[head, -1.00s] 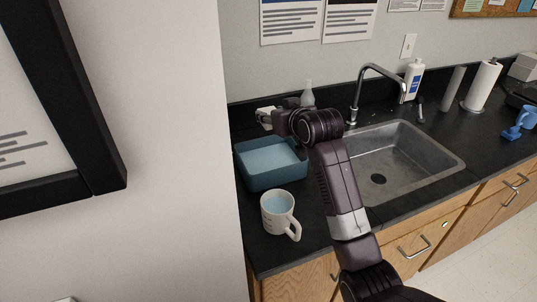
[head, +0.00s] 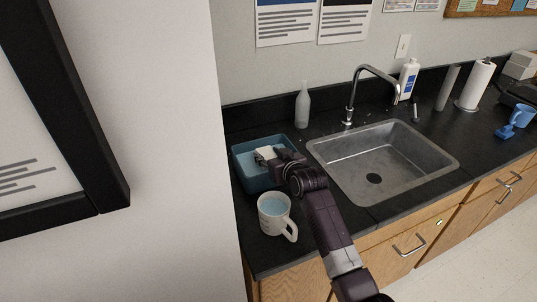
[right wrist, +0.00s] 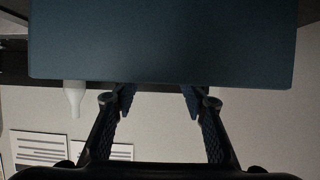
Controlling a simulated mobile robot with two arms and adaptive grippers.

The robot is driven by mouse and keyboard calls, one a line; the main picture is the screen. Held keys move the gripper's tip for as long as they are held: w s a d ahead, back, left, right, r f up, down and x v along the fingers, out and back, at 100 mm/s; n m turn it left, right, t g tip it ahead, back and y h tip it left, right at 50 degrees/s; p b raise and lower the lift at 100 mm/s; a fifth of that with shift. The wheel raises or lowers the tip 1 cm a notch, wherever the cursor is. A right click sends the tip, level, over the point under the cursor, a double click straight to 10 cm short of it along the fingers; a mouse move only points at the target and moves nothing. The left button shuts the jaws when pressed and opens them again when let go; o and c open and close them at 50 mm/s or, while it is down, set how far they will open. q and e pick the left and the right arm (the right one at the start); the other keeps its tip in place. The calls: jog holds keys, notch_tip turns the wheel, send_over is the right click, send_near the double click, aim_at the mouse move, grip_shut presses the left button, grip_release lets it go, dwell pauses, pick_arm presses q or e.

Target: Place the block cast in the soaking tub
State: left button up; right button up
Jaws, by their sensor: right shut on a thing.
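The soaking tub (head: 240,171) is a blue rectangular tub with lighter blue liquid, at the left end of the counter. My right gripper (head: 268,157) is over the tub's right part in the head view, shut on the whitish block cast (head: 267,152). The cast shows inside the tub's outline; its height relative to the liquid is hard to tell. In the right wrist view, the finger ends (right wrist: 158,92) meet the edge of a broad dark blue surface, which looks like the tub (right wrist: 160,40). The cast is not visible there. My left gripper is out of view.
A white mug (head: 275,216) with blue liquid stands close in front of the tub. A pale bottle (head: 302,107) stands behind it. A sink (head: 385,165) with a tall faucet (head: 352,95) is to the right. A wall (head: 165,120) borders the left.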

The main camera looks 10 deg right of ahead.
jog(key=shift+f, duration=0.55)
jog(key=o, duration=1.3)
jog(key=shift+o, duration=0.2)
jog(key=shift+r, duration=0.1)
jog(key=shift+r, duration=0.3)
jog(key=shift+s+r, duration=0.15)
jog(key=shift+r, duration=0.1)
jog(key=b+v, duration=0.1)
jog(key=v, duration=1)
jog(key=shift+s+r, duration=0.2)
jog(key=shift+s, duration=0.15)
